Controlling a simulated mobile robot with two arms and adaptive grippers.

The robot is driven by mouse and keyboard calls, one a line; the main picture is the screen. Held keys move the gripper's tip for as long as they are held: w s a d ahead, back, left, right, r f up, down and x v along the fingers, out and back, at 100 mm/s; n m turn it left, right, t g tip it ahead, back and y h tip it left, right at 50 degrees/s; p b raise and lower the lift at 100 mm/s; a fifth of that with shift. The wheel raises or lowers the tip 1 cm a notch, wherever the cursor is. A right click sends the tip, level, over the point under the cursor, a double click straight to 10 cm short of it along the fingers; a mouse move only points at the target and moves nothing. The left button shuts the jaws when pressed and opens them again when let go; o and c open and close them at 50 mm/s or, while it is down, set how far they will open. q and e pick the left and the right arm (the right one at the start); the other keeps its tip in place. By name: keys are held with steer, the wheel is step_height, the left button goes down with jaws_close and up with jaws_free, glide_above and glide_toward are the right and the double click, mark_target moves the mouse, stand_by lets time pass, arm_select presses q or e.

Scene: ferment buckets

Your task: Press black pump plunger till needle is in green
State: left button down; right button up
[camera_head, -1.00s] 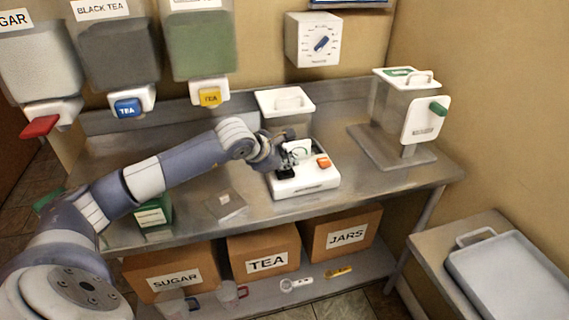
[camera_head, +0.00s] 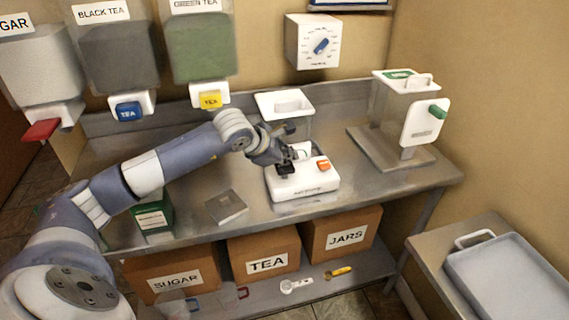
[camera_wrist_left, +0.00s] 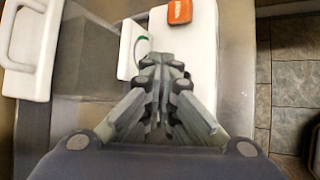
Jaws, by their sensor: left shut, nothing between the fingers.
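The white pump unit (camera_head: 303,184) stands on the steel counter, with an orange button (camera_head: 323,164) on its right side. Its black plunger (camera_head: 285,170) shows at the left of its top. My left gripper (camera_head: 290,153) is shut and empty just above the plunger; I cannot tell whether they touch. In the left wrist view the shut fingertips (camera_wrist_left: 165,62) lie over the white unit (camera_wrist_left: 195,45), and the plunger is hidden under them. A gauge face with a green arc (camera_wrist_left: 142,47) shows partly beside the fingertips; its needle cannot be read. My right gripper is not in view.
A white-topped clear container (camera_head: 285,103) stands right behind the pump unit. A clear dispenser (camera_head: 400,110) is at the counter's right. A small steel plate (camera_head: 226,206) and a green box (camera_head: 153,215) lie to the left. The counter between pump and dispenser is clear.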

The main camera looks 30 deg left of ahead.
mark_target(287, 166)
arm_select(q)
steer(key=shift+r, duration=0.5)
steer(key=shift+r+p, duration=1.25)
steer(key=shift+r, duration=1.3)
